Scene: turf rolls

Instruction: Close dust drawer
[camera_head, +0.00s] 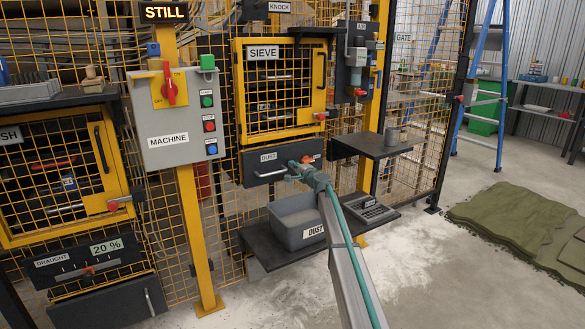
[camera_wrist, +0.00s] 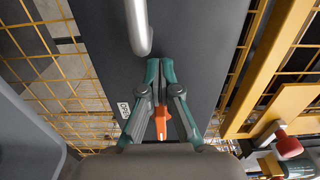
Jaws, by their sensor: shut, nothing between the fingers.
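The dust drawer (camera_head: 253,182) is a dark grey front under the sieve door, with a DUST label and a pale bar handle (camera_head: 270,174). In the wrist view its dark front (camera_wrist: 195,35) fills the middle, with the silver handle (camera_wrist: 139,28) above the fingertips. My gripper (camera_head: 293,164) is at the drawer front, right of the handle; it also shows in the wrist view (camera_wrist: 160,66), its tips together and empty. An orange-red piece (camera_wrist: 162,122) shows between the finger linkages. I cannot tell whether the tips touch the front or how far the drawer stands out.
A grey DUST bin (camera_head: 285,232) stands on a dark shelf below, beside a dark slotted tray (camera_head: 370,209). The machine box (camera_head: 178,125) and yellow post are left. Pale dust covers the floor.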

